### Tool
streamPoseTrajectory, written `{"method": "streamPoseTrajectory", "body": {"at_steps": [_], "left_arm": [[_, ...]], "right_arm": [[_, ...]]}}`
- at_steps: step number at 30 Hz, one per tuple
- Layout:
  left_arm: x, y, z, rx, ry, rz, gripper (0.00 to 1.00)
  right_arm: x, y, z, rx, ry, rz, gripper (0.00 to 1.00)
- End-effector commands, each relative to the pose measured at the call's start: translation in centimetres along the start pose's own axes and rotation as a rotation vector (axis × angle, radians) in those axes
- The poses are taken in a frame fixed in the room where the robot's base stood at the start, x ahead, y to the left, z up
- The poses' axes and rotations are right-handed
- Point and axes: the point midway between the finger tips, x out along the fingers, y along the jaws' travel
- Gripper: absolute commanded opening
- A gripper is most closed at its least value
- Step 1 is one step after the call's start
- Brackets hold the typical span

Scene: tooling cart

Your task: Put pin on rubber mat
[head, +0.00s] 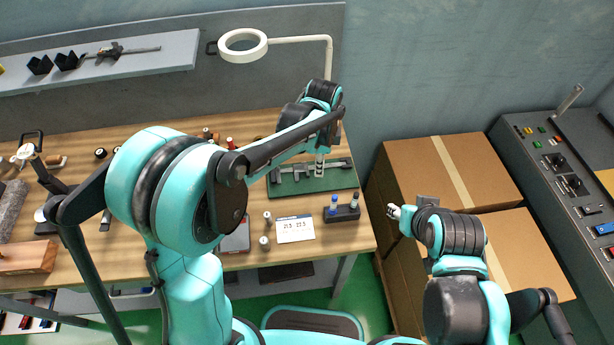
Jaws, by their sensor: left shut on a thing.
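The green rubber mat (288,188) lies at the right end of the wooden bench, with grey metal measuring tools on it. My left arm reaches across the bench, and my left gripper (320,154) points down over the mat. It is shut on a small light upright piece, which I take to be the pin (319,168). The fingers hide most of the pin, and I cannot tell whether its lower end touches the mat. My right gripper (392,212) is off the bench's right edge, in front of the cardboard boxes; its fingers are too small to read.
A dark block with blue- and white-topped pieces (342,213) stands in front of the mat, beside a white display card (295,229). A ring lamp (243,45) hangs behind. Cardboard boxes (420,165) and a control console (560,160) stand at right.

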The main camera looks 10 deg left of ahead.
Motion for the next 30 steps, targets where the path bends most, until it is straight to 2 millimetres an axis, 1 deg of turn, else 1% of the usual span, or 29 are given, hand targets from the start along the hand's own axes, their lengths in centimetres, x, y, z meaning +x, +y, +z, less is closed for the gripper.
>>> {"method": "streamPoseTrajectory", "body": {"at_steps": [2,4,5,12,15,18,23,26,30], "left_arm": [[0.3,-0.8,-0.3,-0.008,-0.001,0.0,0.0],[0.9,-1.4,0.3,-0.013,-0.001,0.0,0.0],[1.3,-1.6,0.9,-0.013,-0.001,0.0,0.0],[4.8,-3.6,6.3,-0.016,0.0,0.0,0.0],[6.0,-4.3,8.1,-0.014,0.0,0.0,0.0],[6.7,-4.7,9.3,-0.012,0.0,0.0,0.0],[7.3,-5.0,10.0,-0.009,0.0,0.0,0.0],[8.4,-5.0,10.0,-0.009,0.0,0.0,0.0],[10.7,-5.0,10.0,-0.009,0.0,0.0,0.0]], "right_arm": [[0.1,0.0,0.1,0.0,0.0,0.0,0.4],[0.3,0.0,0.2,0.0,0.0,0.0,0.4],[0.4,0.0,0.3,0.0,0.0,0.0,0.4],[1.4,0.0,1.0,0.0,0.0,0.0,0.4],[1.7,0.0,1.2,0.0,0.0,0.0,0.4],[1.9,0.0,1.4,0.0,0.0,0.0,0.4],[2.0,0.0,1.5,0.0,0.0,0.0,0.4],[2.3,0.0,1.7,0.0,0.0,0.0,0.4],[2.9,0.0,2.1,0.0,0.0,0.0,0.4]]}}
